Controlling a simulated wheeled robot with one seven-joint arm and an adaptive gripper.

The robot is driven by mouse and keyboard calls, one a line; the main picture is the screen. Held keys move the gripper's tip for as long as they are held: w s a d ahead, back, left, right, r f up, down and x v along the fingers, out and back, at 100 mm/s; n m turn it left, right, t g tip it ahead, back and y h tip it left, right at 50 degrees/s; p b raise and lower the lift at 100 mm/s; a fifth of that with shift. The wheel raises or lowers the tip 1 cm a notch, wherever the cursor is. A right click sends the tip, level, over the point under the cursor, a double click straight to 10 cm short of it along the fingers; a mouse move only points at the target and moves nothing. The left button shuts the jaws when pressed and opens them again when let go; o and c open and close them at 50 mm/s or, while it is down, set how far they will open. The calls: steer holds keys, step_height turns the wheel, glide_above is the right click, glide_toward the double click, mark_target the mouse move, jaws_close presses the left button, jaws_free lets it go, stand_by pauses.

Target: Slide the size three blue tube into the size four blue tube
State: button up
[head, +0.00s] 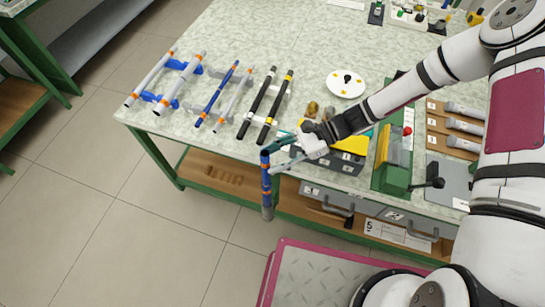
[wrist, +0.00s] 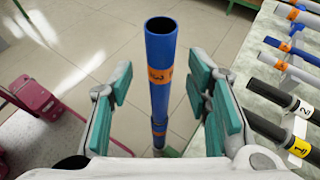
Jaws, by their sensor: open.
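A blue tube with orange bands and a "3" on its label (head: 265,170) stands upright just off the table's front edge. In the wrist view the same tube (wrist: 159,55) shows its open dark top end. Below it is a further blue stretch with an orange band (wrist: 159,131); I cannot tell whether that is a second tube. A grey part (head: 267,212) is at the bottom. My gripper (head: 283,142) is open near the top, its teal fingers (wrist: 160,100) on either side of the tube with gaps. Another blue tube with orange bands (head: 216,95) lies on the table, its size unreadable.
White tubes (head: 182,84) lie on blue supports at the table's left, and black rods (head: 258,102) lie right of the blue one. A white disc (head: 346,84), a green fixture (head: 393,155) and a wooden rack (head: 437,125) stand further right.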

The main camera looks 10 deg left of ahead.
steer(key=v, duration=1.1)
steer(key=shift+d, duration=0.15)
